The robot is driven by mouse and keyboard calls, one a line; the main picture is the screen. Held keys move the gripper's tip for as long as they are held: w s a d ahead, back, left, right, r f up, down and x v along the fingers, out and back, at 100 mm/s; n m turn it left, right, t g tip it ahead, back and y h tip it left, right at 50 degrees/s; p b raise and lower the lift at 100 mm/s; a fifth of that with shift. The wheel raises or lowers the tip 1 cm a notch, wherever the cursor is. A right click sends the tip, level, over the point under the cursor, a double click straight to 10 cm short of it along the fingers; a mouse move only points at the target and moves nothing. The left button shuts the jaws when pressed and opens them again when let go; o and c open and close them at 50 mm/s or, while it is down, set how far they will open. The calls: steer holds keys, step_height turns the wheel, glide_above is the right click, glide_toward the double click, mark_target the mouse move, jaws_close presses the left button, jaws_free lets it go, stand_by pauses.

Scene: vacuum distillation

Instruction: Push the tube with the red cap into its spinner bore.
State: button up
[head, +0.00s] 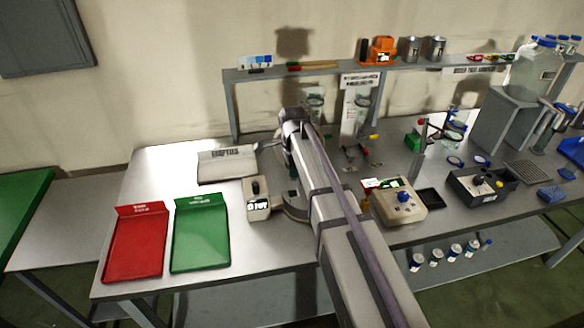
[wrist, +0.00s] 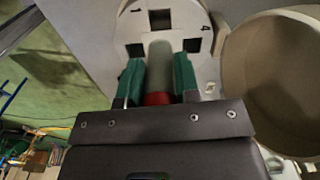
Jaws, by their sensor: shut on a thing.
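In the wrist view, my gripper (wrist: 158,68) has two green fingers, one on each side of a grey tube (wrist: 159,52). They are shut on the tube, and its red cap (wrist: 157,98) shows between them, near the gripper body. The tube's far end points at the pale round spinner rotor (wrist: 178,14), which has dark square bores and numbers. I cannot tell whether the tube's end is inside a bore or just in front of it. In the head view, my arm covers most of the spinner (head: 293,212), and the tube cannot be made out.
A round, hollow beige lid or bowl (wrist: 285,85) stands close to the right of my gripper in the wrist view. In the head view, a small beige device (head: 258,203), a green tray (head: 201,236) and a red tray (head: 137,247) lie left; a blue-knobbed device (head: 398,206) stands right.

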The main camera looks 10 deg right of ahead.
mark_target(293, 180)
steer(key=shift+d+f+b, duration=0.1)
steer(key=shift+f+b, duration=2.6)
steer(key=shift+f, duration=0.05)
steer(key=shift+f+b, duration=2.05)
steer(key=o, duration=1)
steer(key=shift+r, duration=0.1)
step_height(293, 180, up, 11)
steer(key=p, duration=1.1)
